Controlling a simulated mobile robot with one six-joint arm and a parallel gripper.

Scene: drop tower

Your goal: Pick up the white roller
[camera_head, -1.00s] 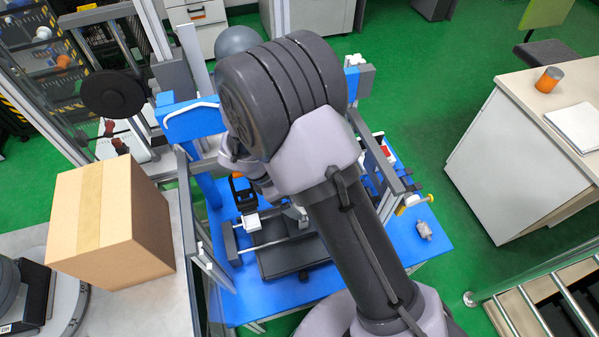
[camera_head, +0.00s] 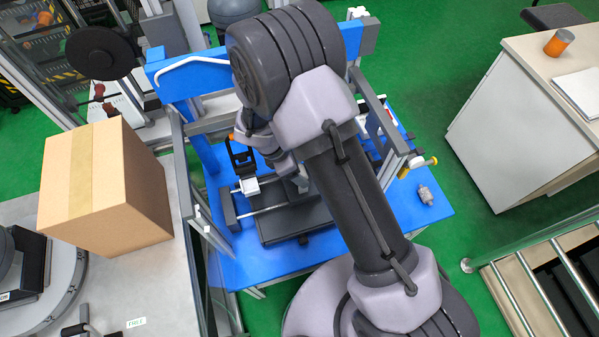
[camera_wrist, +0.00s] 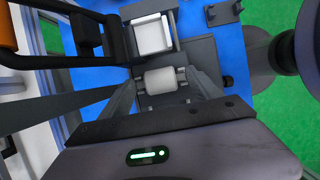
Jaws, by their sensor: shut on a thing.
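The white roller (camera_wrist: 160,81) is a short pale cylinder lying crosswise in the wrist view. My gripper (camera_wrist: 161,84) is shut on it, with a finger at each end. Whether the roller is clear of the surface beneath I cannot tell. In the head view my arm hides the roller and my fingertips.
A white square block (camera_wrist: 152,37) in a dark frame is just beyond the roller; it also shows in the head view (camera_head: 250,187). A blue table (camera_head: 265,273) carries a dark plate and rails. A cardboard box (camera_head: 90,185) stands left, and a grey cylinder (camera_head: 425,195) lies near the right corner.

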